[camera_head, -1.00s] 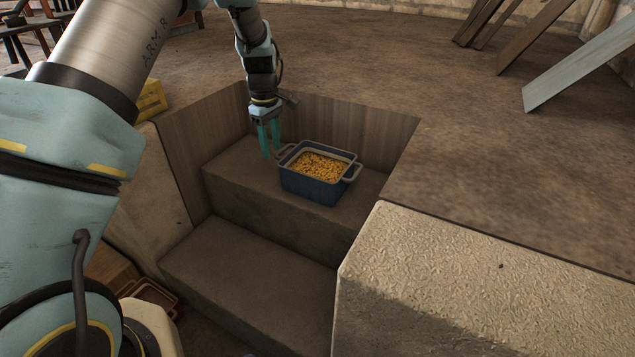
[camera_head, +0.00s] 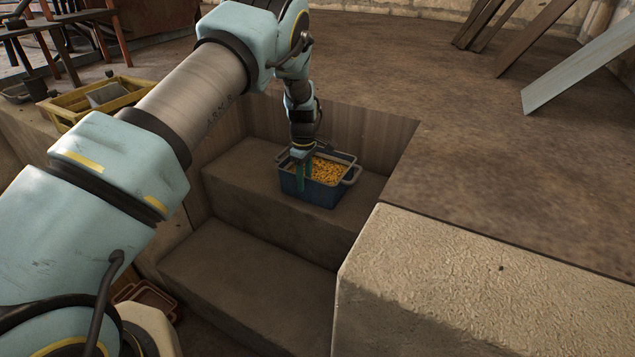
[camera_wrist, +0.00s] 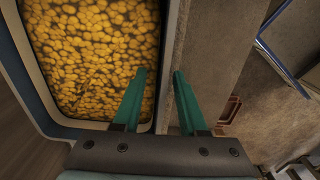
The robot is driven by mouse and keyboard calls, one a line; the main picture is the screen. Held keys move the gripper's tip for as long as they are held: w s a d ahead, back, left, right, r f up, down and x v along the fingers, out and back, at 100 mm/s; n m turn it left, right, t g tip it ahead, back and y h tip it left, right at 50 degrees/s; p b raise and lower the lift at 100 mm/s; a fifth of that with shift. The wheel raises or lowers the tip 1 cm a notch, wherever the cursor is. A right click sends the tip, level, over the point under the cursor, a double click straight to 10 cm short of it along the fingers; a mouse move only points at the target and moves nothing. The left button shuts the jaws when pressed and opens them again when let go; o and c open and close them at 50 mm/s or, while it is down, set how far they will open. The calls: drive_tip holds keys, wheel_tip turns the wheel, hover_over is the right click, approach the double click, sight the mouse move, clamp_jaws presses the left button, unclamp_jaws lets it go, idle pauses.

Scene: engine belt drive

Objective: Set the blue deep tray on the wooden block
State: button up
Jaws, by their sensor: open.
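The blue deep tray (camera_head: 322,189), with two grey side handles and filled with small yellow pieces, stands upright on the upper step in the recess. It also shows in the wrist view (camera_wrist: 58,126), filling the left side. My gripper (camera_head: 303,182) is open at the tray's near-left side. In the wrist view my gripper's fingers (camera_wrist: 160,72) straddle the tray's rim, one over the yellow pieces and one outside the wall. I see no grip on the wall. I cannot tell for certain which thing is the wooden block.
The upper step (camera_head: 235,178) has bare room left of the tray. A lower step (camera_head: 245,285) lies in front of it. A pale rough block (camera_head: 470,290) stands at the lower right. A yellow crate (camera_head: 75,105) and a brown bin (camera_head: 150,297) are at the left.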

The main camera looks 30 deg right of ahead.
drive_tip(key=shift+f, duration=1.25)
clamp_jaws()
drive_tip(key=shift+a, duration=0.1)
idle(0.5)
